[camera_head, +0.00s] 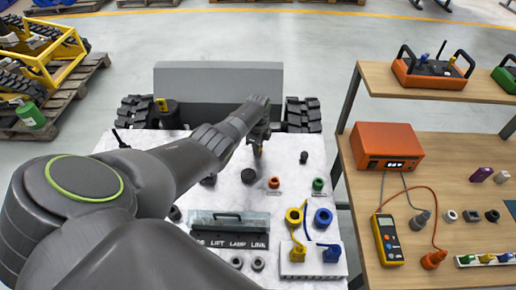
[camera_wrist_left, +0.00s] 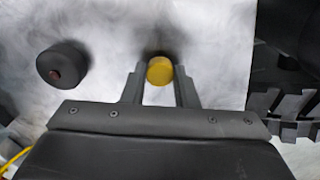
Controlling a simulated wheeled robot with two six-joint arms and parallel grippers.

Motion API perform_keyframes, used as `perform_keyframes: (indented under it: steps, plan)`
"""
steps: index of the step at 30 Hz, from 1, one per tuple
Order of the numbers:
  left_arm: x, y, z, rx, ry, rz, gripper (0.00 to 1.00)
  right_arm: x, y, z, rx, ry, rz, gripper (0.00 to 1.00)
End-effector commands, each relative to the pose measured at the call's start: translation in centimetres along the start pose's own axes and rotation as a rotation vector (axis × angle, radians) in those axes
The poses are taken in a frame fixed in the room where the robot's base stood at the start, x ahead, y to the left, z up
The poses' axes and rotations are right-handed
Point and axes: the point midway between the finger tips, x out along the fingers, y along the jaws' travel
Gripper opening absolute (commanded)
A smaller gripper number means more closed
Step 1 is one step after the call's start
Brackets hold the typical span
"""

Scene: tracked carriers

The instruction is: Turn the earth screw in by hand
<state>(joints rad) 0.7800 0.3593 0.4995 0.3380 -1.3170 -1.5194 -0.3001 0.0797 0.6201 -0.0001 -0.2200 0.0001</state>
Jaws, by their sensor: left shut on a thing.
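My left gripper (camera_head: 258,146) reaches over the far part of the pale top deck of the carrier (camera_head: 285,160). In the left wrist view its two fingers (camera_wrist_left: 158,82) are shut on a small yellow round-headed screw (camera_wrist_left: 160,70), one finger on each side. My right gripper is not in view.
A black round knob (camera_wrist_left: 62,63) stands beside the screw. On the deck are a red-orange socket (camera_head: 274,183), a green one (camera_head: 318,184), a clear-lidded switch panel (camera_head: 229,222) and yellow and blue cable plugs (camera_head: 294,216). A wooden bench (camera_head: 460,150) with instruments stands right.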

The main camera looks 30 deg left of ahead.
Motion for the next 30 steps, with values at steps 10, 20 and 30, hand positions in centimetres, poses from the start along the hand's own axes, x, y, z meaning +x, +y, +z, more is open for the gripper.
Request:
perform_keyframes:
  steps: [10, 20, 30]
  plan:
    - [0.03, -0.04, -0.01, 0.397, 0.000, -0.001, 0.10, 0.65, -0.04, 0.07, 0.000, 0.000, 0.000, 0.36]
    - [-0.09, -0.06, -0.02, 0.524, 0.000, -0.001, 0.10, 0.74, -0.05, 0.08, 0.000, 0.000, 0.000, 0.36]
    - [0.00, -0.08, -0.01, 0.660, 0.000, -0.002, 0.10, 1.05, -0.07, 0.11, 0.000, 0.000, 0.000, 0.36]
